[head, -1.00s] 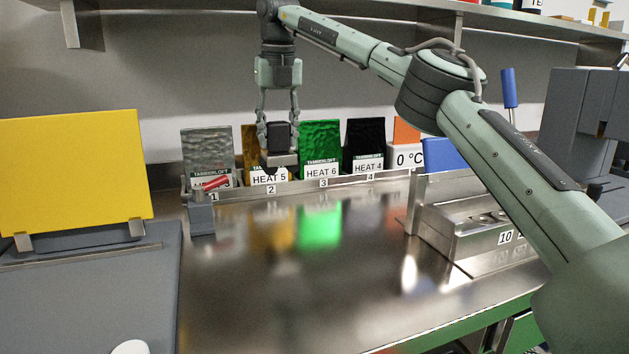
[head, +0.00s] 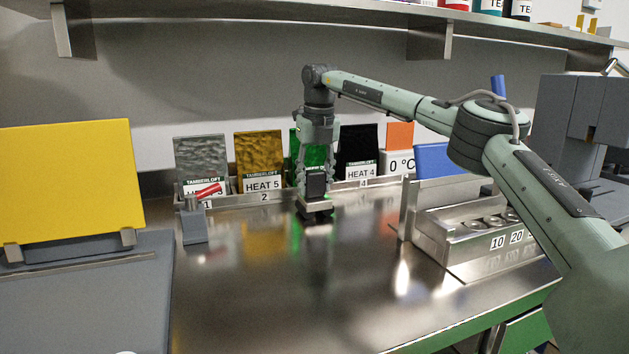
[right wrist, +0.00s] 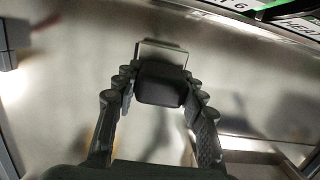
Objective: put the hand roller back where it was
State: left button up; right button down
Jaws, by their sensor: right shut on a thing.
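My right gripper (head: 316,180) is shut on the hand roller (head: 315,205), which has a black block-shaped grip, a silver metal body and a dark underside. It holds the roller upright, low over the steel counter (head: 300,290), in front of the green packet at slot 3. I cannot tell whether its underside touches the counter. In the right wrist view, the fingers (right wrist: 160,95) sit on both sides of the black grip (right wrist: 162,84), with the silver plate (right wrist: 160,52) beyond it. My left gripper is not in view.
Behind the roller stands a numbered rack with packets, including a gold one (head: 258,153) and a black one (head: 357,150). A grey post with a red lever (head: 206,191) stands left. A steel holder (head: 470,235) stands right. The front middle of the counter is clear.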

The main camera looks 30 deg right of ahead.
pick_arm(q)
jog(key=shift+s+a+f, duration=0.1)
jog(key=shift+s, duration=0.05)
pick_arm(e)
jog(key=shift+a+r, duration=0.1)
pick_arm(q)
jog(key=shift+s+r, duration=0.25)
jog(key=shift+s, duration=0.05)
pick_arm(e)
jog(key=shift+s+f, duration=0.2)
jog(key=shift+f, duration=0.45)
jog(key=c, duration=0.9)
grip_release()
jog(key=shift+w+f, duration=0.1)
jog(key=shift+f, duration=0.05)
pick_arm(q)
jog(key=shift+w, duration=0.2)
